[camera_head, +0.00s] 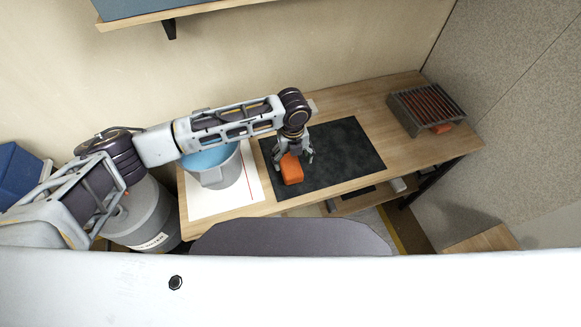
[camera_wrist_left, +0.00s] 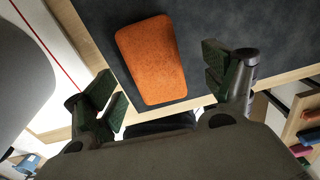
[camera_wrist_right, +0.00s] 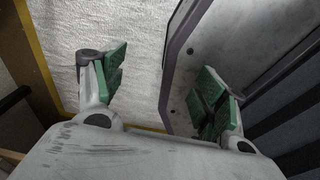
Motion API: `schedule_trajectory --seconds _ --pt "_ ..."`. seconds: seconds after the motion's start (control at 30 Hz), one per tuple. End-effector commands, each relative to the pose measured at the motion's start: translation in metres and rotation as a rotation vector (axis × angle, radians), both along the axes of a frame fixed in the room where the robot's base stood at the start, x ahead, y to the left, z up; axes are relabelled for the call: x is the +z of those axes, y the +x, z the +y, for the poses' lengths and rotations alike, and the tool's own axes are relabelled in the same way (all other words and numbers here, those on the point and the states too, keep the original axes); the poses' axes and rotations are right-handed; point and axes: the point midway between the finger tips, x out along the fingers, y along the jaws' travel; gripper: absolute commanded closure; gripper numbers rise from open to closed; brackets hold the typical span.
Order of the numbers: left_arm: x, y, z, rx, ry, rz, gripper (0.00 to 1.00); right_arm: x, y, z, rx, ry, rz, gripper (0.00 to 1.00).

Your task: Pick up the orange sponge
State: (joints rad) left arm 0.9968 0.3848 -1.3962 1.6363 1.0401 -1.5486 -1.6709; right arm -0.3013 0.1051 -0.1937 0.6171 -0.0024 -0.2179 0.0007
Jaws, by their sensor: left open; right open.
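The orange sponge (camera_head: 291,169) lies on the dark mat (camera_head: 345,150) near its front left part, on the wooden table. My left gripper (camera_head: 294,153) is over the table at the sponge in the head view. In the left wrist view the sponge (camera_wrist_left: 151,60) lies ahead of and between the open fingers of the left gripper (camera_wrist_left: 170,90); a gap shows on both sides, and no finger grips it. My right gripper (camera_wrist_right: 160,85) is open and empty in the right wrist view and does not show in the head view.
A blue-lined bucket (camera_head: 212,165) stands on white paper (camera_head: 225,203) left of the mat. A slatted rack (camera_head: 428,105) is at the table's right end. A shelf (camera_head: 170,12) hangs above. The mat's right part is clear.

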Motion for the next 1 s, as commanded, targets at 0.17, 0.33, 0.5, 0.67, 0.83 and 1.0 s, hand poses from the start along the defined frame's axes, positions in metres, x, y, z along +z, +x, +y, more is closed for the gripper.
schedule_trajectory --seconds 0.17,0.33,0.5,0.67,0.83,1.0 --pt "-0.014 0.002 0.004 0.002 0.002 0.001 0.16 0.002 0.004 0.0 0.0 0.0 -0.005 0.28" --pt "-0.034 0.004 0.008 0.001 0.001 0.002 0.16 0.004 0.011 0.002 0.0 0.003 -0.012 0.28" --pt "-0.047 0.004 0.008 0.0 0.001 0.001 0.16 0.004 0.015 0.004 -0.001 0.005 -0.017 0.28" --pt "-0.05 0.004 0.008 0.0 0.001 0.0 0.16 0.004 0.016 0.004 0.0 0.005 -0.017 0.28" --pt "-0.05 0.004 0.008 0.0 0.001 0.0 0.16 0.004 0.015 0.004 0.0 0.005 -0.017 0.28" --pt "-0.049 0.004 0.007 0.0 0.001 0.0 0.16 0.004 0.013 0.004 0.0 0.005 -0.015 0.28"
